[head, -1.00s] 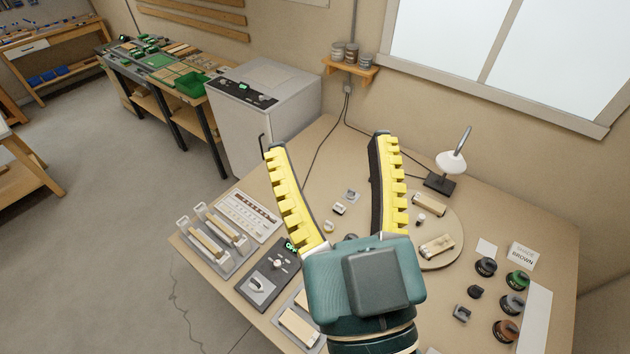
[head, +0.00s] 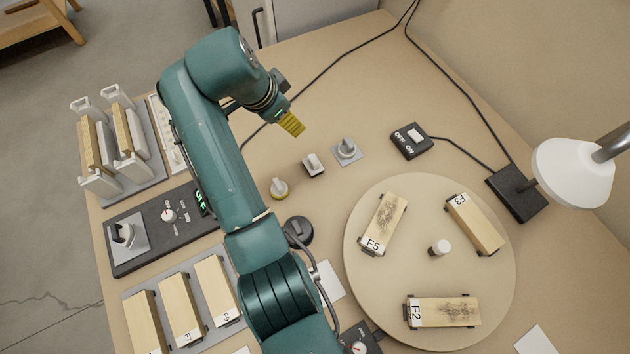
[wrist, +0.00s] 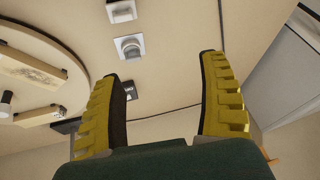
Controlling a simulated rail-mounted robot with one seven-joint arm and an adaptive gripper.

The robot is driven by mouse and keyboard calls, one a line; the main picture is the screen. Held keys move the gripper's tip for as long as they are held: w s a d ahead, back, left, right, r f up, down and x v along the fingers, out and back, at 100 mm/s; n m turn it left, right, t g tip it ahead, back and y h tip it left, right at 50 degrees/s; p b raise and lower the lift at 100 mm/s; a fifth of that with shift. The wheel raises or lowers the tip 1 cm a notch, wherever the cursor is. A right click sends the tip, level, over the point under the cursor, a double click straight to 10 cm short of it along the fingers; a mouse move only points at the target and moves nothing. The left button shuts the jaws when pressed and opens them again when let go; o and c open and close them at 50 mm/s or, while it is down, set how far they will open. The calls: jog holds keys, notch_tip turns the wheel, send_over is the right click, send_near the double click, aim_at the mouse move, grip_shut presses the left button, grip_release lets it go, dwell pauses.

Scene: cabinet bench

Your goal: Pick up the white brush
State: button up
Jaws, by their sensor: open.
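A small white-topped handled piece (head: 313,163), which looks like the white brush, stands on the bench in the middle of the head view. In the wrist view a white piece (wrist: 121,10), probably the same one, shows at the top edge. A grey-topped piece (head: 346,150) on a grey square stands to its right, and a yellow-based one (head: 279,187) to its lower left. My gripper (head: 291,124) is above the bench, up and left of the white piece, and apart from it. In the wrist view my gripper (wrist: 160,68) has its yellow fingers spread, with nothing between them.
A round turntable (head: 360,285) with labelled wooden blocks lies at right. A lamp (head: 572,172) and an on/off switch (head: 410,140) with cables stand behind. A control box (head: 150,232) and racks of blocks are at left, partly behind my arm.

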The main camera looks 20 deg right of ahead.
notch_tip(320, 180, down, 8)
jog(key=s+r+m+g+b, duration=0.1)
jog(key=s+m+g+b, duration=0.1)
jog(key=s+g+b, duration=0.1)
jog(key=b, duration=0.4)
send_near(312, 160)
jog(key=shift+h, duration=0.3)
jog(key=x, duration=0.3)
jog(key=s+x, duration=0.1)
jog(key=shift+a+f, duration=0.1)
jog(key=shift+f, duration=0.35)
jog(key=b+x, duration=0.1)
jog(key=x, duration=0.1)
jog(key=b+x, duration=0.1)
jog(key=x, duration=0.1)
jog(key=w+b+x, duration=0.1)
jog(key=x, duration=0.1)
jog(key=shift+r, duration=0.2)
jog(key=c, duration=1.3)
